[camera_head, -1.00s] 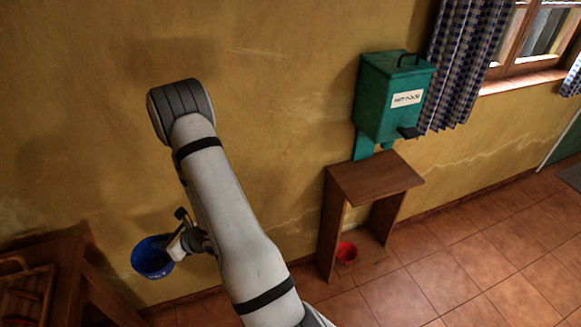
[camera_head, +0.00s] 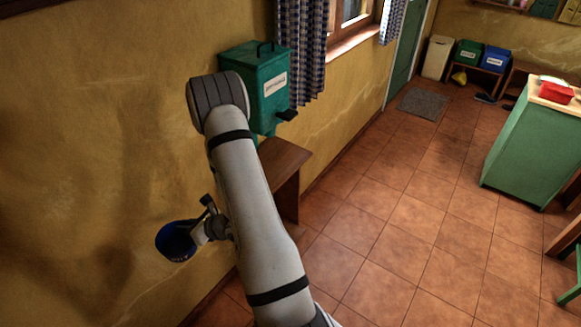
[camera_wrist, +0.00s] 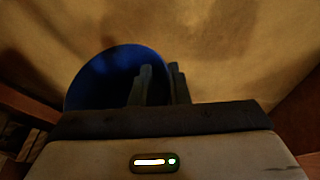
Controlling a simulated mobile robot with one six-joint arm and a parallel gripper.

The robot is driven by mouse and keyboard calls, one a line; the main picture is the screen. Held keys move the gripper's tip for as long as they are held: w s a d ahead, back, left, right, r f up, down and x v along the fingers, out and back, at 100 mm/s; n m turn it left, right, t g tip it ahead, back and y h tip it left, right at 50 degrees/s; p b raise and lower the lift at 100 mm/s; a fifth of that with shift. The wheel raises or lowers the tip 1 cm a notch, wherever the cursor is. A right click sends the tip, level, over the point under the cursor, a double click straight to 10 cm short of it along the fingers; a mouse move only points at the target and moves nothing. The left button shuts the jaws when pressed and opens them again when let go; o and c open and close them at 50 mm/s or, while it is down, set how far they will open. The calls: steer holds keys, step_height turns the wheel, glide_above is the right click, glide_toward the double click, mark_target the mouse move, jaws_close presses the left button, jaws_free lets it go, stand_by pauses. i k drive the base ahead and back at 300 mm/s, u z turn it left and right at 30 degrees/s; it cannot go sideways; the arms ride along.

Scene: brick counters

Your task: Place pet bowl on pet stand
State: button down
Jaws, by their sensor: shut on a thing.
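My gripper (camera_head: 207,222) is shut on a blue pet bowl (camera_head: 172,241) and holds it in the air near the yellow wall, left of my arm. In the wrist view the blue bowl (camera_wrist: 98,82) is behind the dark fingers (camera_wrist: 160,85), which grip its right rim. The likely pet stand, a small brown wooden stand (camera_head: 283,158), is against the wall to the right, below a green wall dispenser (camera_head: 255,85). My arm hides much of the stand. The bowl is apart from it.
The tiled floor (camera_head: 385,240) right of my arm is clear. A green counter (camera_head: 530,150) with a red container stands at the right. Several bins (camera_head: 468,52) and a grey mat (camera_head: 423,103) are at the back. A curtain (camera_head: 302,40) hangs beside the window.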

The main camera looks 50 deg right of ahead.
mark_target(271, 165)
steer(key=u, duration=0.6)
steer(key=i, duration=0.1)
steer(key=z, duration=1.65)
steer(key=k, duration=0.25)
steer(key=z, duration=0.1)
